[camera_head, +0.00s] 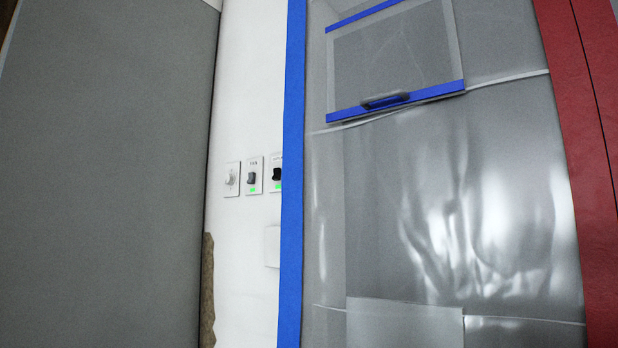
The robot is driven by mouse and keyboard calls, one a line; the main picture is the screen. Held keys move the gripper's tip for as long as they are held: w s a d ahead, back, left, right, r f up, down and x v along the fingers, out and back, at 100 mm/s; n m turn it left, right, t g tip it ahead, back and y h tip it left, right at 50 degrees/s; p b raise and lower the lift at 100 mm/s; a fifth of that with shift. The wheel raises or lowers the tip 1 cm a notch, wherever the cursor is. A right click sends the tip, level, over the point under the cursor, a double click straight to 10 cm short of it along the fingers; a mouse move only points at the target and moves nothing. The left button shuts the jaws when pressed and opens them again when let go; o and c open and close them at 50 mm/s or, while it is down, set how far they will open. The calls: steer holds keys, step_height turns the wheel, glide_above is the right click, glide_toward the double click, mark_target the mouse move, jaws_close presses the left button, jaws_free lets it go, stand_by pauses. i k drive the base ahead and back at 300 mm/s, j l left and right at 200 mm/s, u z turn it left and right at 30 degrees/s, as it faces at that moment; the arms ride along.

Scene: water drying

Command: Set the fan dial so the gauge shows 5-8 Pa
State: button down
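A small white wall plate marked with what looks like "FAN" (254,176) is on the white wall in the left middle. It carries a dark grey knob (251,179) with a green patch below it. To its left is a white plate with a pale round knob (231,180). To its right is a plate with a black knob (277,174) and a green patch, partly hidden by the blue strip. I cannot tell which way the knobs point. No pressure gauge can be made out. My gripper is not in view.
A grey panel (110,170) fills the left. A blue tape strip (292,200) edges clear plastic sheeting (400,200) on the right, with a blue-taped flap (395,60) above. A red vertical strip (585,150) stands far right. A white box (272,246) sits below the knobs.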

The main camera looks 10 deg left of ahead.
mark_target(229, 179)
steer(key=u, duration=0.7)
